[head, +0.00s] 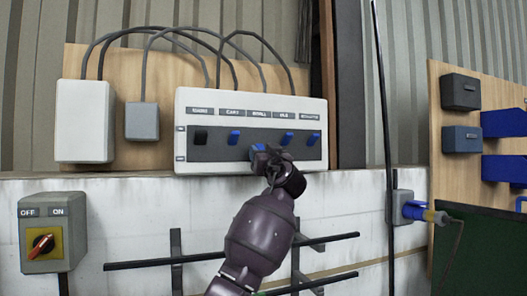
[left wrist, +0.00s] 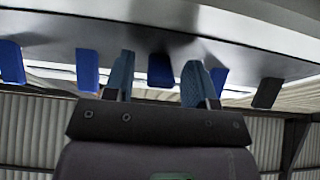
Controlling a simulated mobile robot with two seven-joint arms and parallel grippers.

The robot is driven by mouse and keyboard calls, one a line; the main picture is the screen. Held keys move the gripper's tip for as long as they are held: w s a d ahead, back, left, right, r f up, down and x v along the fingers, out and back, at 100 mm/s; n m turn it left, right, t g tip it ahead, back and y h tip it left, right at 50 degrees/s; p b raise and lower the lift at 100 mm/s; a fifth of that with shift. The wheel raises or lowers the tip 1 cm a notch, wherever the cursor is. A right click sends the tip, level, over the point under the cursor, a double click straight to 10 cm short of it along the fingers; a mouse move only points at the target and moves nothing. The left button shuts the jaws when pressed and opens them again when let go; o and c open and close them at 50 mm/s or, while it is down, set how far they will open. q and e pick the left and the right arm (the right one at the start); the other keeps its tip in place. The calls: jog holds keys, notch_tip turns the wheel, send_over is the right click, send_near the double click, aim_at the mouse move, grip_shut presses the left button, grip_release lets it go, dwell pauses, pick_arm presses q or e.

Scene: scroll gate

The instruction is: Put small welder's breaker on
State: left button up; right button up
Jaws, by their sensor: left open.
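A white breaker panel (head: 250,104) hangs on the wall with a dark strip, a row of labels and a row of levers. One lever is black (head: 199,136); the others are blue, one (head: 234,137) left of my gripper and two (head: 287,138) right of it. The middle label seems to read SMALL. My left gripper (head: 266,150) is at the lever under it and partly hides it. In the left wrist view this blue lever (left wrist: 161,70) lies between the two open fingers of my gripper (left wrist: 157,82). I cannot tell whether they touch it, or its position. My right gripper is not in view.
A rotary OFF/ON switch box (head: 42,243) is at the lower left. Two grey boxes (head: 84,121) (head: 142,120) with cables are left of the panel. Black bars (head: 330,238) run below it. A blue plug (head: 415,211) sits at the right, near blue bins (head: 503,123).

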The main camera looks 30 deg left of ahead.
aim_at(260, 145)
pick_arm(q)
jog(key=c, duration=0.9)
jog(key=shift+r, duration=0.15)
jog(key=shift+s+d+r+g+h, duration=0.15)
jog(key=shift+r+g+h, duration=0.1)
jog(key=shift+g+h, duration=0.35)
jog(key=shift+w+d+r+g+h, duration=0.1)
jog(key=shift+r+g+h, duration=0.15)
jog(key=shift+g+h, duration=0.3)
jog(key=g+h, duration=0.1)
jog(key=r+g+h, duration=0.1)
jog(key=shift+s+r+h, duration=0.15)
jog(key=shift+r+h, duration=0.1)
jog(key=shift+h, duration=0.1)
jog(key=g+h, duration=0.1)
jog(key=r+g+h, duration=0.1)
jog(key=g+h, duration=0.1)
jog(key=shift+a+r, duration=0.15)
jog(key=shift+r, duration=0.1)
jog(key=shift+w+a+r+g+h, duration=0.1)
jog(key=shift+w+r+g+h, duration=0.1)
jog(key=shift+g+h, duration=0.3)
jog(key=shift+w+a+r+g+h, duration=0.1)
jog(key=shift+r+g+h, duration=0.1)
jog(key=shift+g+h, duration=0.25)
jog(key=shift+r+h, duration=0.1)
jog(key=shift+h, duration=0.25)
